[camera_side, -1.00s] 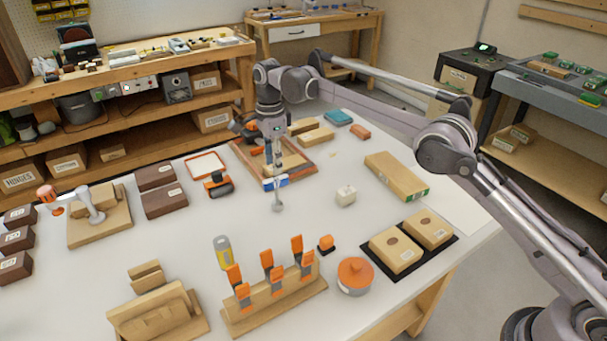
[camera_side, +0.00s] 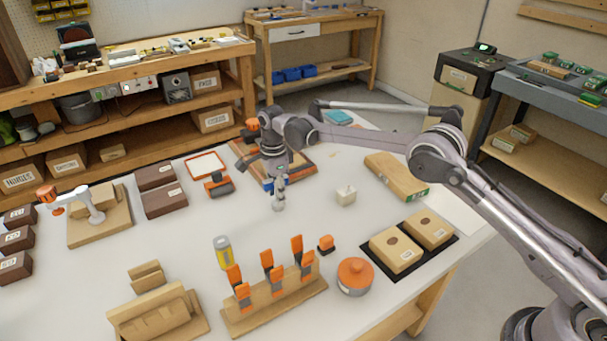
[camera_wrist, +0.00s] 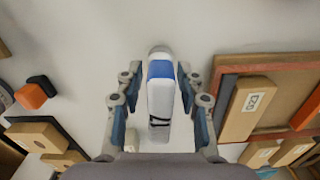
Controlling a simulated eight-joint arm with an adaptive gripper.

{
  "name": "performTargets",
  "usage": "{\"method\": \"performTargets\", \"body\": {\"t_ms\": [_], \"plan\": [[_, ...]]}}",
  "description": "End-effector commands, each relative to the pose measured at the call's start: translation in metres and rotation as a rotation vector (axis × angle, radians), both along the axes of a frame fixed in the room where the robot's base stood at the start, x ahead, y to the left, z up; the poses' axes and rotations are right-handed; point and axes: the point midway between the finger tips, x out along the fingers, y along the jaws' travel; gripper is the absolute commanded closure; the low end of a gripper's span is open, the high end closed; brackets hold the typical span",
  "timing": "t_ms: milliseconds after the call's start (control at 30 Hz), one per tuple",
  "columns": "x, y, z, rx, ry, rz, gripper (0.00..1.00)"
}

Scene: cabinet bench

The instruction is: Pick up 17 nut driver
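A white tool with a blue band (camera_wrist: 160,95) lies between the fingers of my gripper (camera_wrist: 160,122) in the wrist view. I take it for the nut driver, though no 17 is readable. Bare bench shows on both sides of the tool, so the open fingers stand apart from it. In the side view my gripper (camera_side: 279,190) is low over the middle of the bench and hides most of the tool. Whether the fingertips touch the bench cannot be told.
A wooden tray (camera_side: 306,166) lies just behind my gripper. A rack with orange-handled clamps (camera_side: 275,303) stands in front.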

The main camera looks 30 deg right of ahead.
Motion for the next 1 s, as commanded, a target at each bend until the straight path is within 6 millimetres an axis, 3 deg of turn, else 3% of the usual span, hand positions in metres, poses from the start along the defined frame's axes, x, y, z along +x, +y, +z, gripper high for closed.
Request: {"method": "performTargets", "body": {"t_ms": [267, 400, 433, 1000], "plan": [[0.0, 0.0, -0.0045, 0.0, 0.0, 0.0, 0.62], [0.0, 0.0, -0.0043, 0.0, 0.0, 0.0, 0.97], [0.0, 0.0, -0.0042, 0.0, 0.0, 0.0, 1.0], [0.0, 0.0, 0.004, 0.0, 0.0, 0.0, 1.0]]}}
